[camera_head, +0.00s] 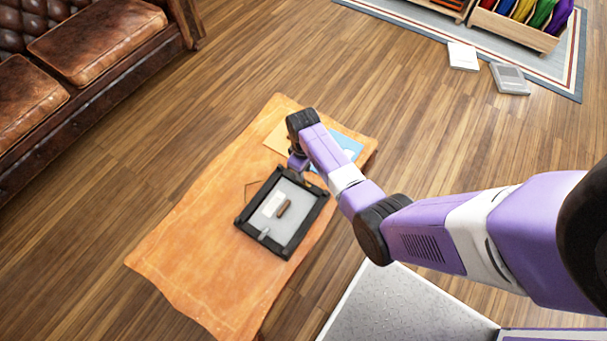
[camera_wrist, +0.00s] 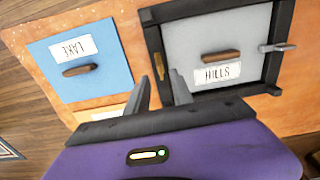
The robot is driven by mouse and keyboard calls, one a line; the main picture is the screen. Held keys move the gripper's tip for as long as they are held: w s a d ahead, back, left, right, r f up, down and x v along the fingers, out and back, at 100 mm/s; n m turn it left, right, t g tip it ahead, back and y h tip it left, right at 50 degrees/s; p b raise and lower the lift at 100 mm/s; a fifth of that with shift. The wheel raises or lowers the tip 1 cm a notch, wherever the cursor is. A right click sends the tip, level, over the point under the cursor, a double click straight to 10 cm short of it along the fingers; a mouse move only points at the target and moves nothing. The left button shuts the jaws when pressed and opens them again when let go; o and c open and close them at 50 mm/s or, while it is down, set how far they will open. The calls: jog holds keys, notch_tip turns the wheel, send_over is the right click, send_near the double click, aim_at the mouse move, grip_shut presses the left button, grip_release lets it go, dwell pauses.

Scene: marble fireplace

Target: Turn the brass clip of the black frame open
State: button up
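The black frame (camera_head: 240,222) lies flat on the table, with a grey panel labelled HILLS and a brown wooden handle in it. In the wrist view the frame (camera_wrist: 283,30) has a silver clip (camera_wrist: 277,47) on its right side, reaching over the panel. A small brownish, brass-like piece (camera_wrist: 158,66) shows at its left side, between my fingertips. It seems to be the brass clip; how it is turned is hard to tell. My gripper (camera_wrist: 158,74) is open at this left side, its fingers apart. Whether they touch anything is unclear.
A leather sofa (camera_head: 95,45), floor books (camera_head: 510,78) and a crate (camera_head: 515,32) stand apart.

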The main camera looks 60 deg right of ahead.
jog(key=shift+r, duration=1.45)
